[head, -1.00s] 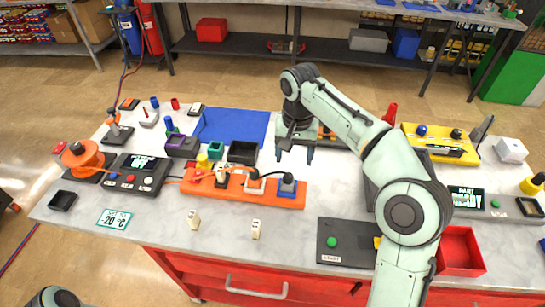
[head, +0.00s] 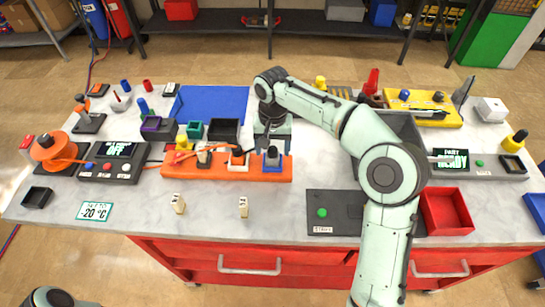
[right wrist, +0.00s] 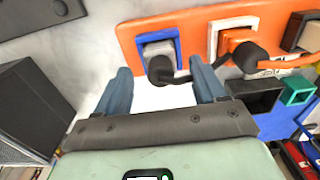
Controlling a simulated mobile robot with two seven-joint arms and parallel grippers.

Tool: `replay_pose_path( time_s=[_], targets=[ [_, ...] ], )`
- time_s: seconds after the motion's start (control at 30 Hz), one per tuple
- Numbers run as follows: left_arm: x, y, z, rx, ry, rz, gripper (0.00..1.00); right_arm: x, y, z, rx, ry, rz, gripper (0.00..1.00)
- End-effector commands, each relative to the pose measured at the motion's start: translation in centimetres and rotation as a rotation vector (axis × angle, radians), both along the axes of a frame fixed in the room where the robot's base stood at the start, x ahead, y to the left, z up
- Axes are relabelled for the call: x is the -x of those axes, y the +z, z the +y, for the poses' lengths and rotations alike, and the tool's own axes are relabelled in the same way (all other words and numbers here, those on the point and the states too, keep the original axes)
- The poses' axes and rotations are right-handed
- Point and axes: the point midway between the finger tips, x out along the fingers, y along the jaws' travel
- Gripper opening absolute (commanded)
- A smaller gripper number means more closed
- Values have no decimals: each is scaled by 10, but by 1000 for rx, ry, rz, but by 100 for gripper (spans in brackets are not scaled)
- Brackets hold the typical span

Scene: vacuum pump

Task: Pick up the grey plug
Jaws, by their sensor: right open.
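The grey plug (head: 272,157) sits in the blue-framed socket at the right end of the orange power strip (head: 225,172). In the right wrist view the grey plug (right wrist: 158,50) stands inside its blue frame, with a dark cord end by it. My right gripper (head: 272,143) is just behind the plug in the head view, fingers pointing down. My left gripper is out of view.
A black bin (head: 225,130) and a teal box (head: 194,129) are behind the strip. Two small cream blocks, one at the right (head: 243,206), lie in front. A grey panel (head: 335,213) lies front right.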

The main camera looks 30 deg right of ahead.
Motion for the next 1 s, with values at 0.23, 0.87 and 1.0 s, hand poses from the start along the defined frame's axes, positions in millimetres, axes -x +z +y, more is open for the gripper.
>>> replay_pose_path(
  time_s=[0.23,0.87,1.0],
  targets=[
    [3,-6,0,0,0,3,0,-1,-33,-1,1,-2,1,70],
    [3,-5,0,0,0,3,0,-1,-32,-1,1,-2,-2,13],
    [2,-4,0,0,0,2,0,-1,-27,-1,1,-3,-2,13]
  ],
)
